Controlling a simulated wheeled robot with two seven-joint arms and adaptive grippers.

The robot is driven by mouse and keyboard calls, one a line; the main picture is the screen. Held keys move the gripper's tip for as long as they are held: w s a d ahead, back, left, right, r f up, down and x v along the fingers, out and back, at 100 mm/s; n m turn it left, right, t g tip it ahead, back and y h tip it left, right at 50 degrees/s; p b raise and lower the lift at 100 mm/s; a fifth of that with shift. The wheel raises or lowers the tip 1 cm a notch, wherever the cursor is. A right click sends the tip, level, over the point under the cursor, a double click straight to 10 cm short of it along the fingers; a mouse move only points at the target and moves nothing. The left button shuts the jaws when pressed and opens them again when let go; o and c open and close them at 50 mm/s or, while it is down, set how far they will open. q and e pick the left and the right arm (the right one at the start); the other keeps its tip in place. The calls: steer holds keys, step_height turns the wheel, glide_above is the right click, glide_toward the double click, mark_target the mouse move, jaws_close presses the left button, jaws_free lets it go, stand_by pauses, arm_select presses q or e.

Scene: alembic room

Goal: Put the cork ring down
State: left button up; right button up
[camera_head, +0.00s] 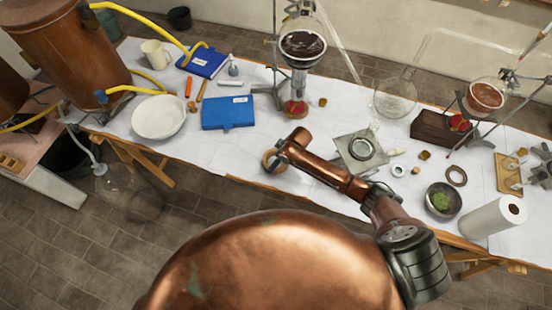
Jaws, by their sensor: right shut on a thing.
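My right gripper (281,153) reaches in from the lower right over the front part of the white-covered table. It is shut on a round tan-brown thing, which looks like the cork ring (269,161). The gripper hides part of the ring. The ring is at or just above the table's front area; I cannot tell whether it touches the cloth. A second, darker brown ring (456,175) lies flat on the table at the right. My left gripper is not in view.
A grey square plate (360,151) with a round piece stands just right of the gripper. A dark bowl (443,200) and paper roll (492,216) are farther right. A blue box (228,113) and white basin (159,117) lie left. Bare cloth (225,150) lies left of the ring.

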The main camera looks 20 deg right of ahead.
steer(key=o, duration=1)
steer(key=shift+f, duration=0.1)
steer(key=shift+c, duration=0.2)
steer(key=v, duration=1.2)
steer(key=shift+p, duration=0.4)
steer(key=shift+w, duration=0.1)
